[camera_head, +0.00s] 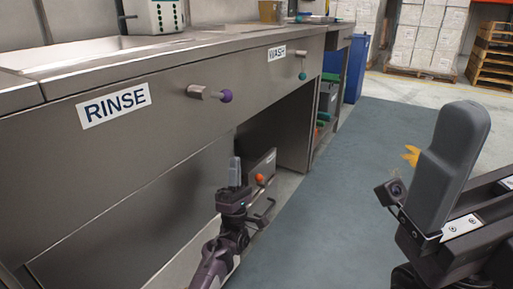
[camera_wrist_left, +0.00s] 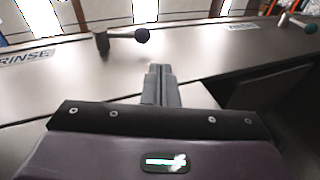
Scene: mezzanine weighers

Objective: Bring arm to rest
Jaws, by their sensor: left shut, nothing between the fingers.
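My left gripper (camera_head: 235,162) is in front of the steel sink counter, below the handle with the purple knob. Its grey fingers point up, are shut together and hold nothing. In the left wrist view the closed fingers (camera_wrist_left: 160,70) show against the counter front, apart from the handle above them. My right gripper (camera_head: 455,150) is large and close at the right edge of the head view. Only a grey finger-like part and a black mount show, so I cannot tell how its jaws stand.
The counter front (camera_head: 160,110) carries RINSE and WASH labels. A purple-knob handle (camera_head: 225,95) and a teal-knob handle (camera_head: 302,76) stick out. An orange knob (camera_head: 260,179) is beside my left gripper. A blue bin (camera_head: 357,68) stands beyond. The grey-blue floor mat (camera_head: 345,150) is mostly clear.

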